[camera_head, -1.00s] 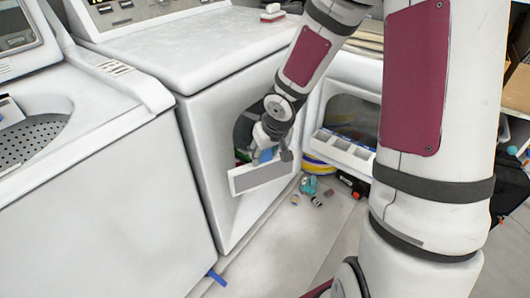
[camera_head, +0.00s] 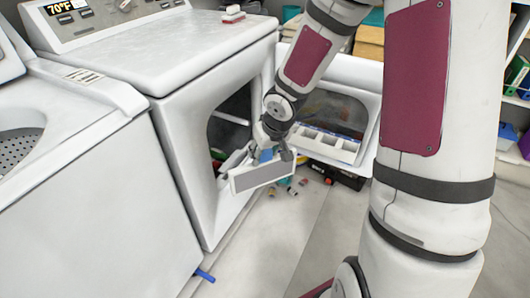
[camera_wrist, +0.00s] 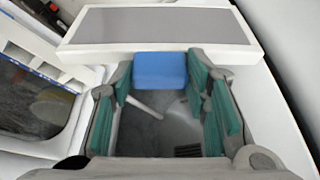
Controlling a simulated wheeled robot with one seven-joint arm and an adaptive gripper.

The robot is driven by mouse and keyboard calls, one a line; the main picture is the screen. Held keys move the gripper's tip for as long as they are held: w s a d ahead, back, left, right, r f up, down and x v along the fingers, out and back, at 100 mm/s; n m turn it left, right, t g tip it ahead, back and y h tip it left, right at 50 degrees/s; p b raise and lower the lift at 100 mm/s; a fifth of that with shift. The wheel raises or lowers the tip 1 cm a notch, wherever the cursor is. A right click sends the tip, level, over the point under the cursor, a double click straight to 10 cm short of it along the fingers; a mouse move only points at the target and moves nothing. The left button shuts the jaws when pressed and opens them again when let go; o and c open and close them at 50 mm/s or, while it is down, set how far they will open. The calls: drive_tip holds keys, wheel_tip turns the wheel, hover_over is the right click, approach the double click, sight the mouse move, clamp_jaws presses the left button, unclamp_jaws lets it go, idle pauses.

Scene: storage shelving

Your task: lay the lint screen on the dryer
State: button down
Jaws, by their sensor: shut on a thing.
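The lint screen is a white rectangular frame with a grey mesh panel (camera_head: 260,176) and a blue tab. My gripper (camera_head: 269,151) is shut on the blue tab and holds the screen in front of the dryer's open doorway. In the wrist view the lint screen (camera_wrist: 160,27) lies across the top, with its blue tab (camera_wrist: 160,70) between the green-padded fingers. The dryer (camera_head: 185,110) is the white machine in the middle. Its flat top (camera_head: 160,55) is higher than the screen, and its door (camera_head: 345,105) stands open to the right.
A white washer (camera_head: 70,190) with a perforated drum stands at the left. A red and white brush-like item (camera_head: 232,14) sits on the dryer's top near the back. Small items and a black case (camera_head: 338,176) lie on the floor under the door. Most of the dryer's top is clear.

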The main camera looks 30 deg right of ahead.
drive_tip(key=w+p+v, duration=0.1)
drive_tip(key=p+v, duration=1.2)
drive_tip(key=v, duration=0.1)
drive_tip(key=shift+r+t+p, duration=0.3)
drive_tip(key=shift+r+p, duration=0.05)
drive_tip(key=shift+r, duration=0.15)
drive_tip(key=shift+a+t, duration=0.1)
drive_tip(key=shift+t, duration=0.7)
drive_tip(key=w+d+r+n+t+y, duration=0.1)
drive_tip(key=w+r+n+t+y, duration=0.2)
drive_tip(key=r, duration=0.6)
drive_tip(key=w+d+r+n+t+y, duration=0.1)
drive_tip(key=w+r+n+t+y, duration=0.3)
drive_tip(key=w+r+t+y, duration=0.3)
drive_tip(key=r+t+y, duration=0.1)
drive_tip(key=y, duration=0.2)
drive_tip(key=shift+w+d+r, duration=0.25)
drive_tip(key=shift+w+r, duration=0.1)
drive_tip(key=shift+w, duration=0.05)
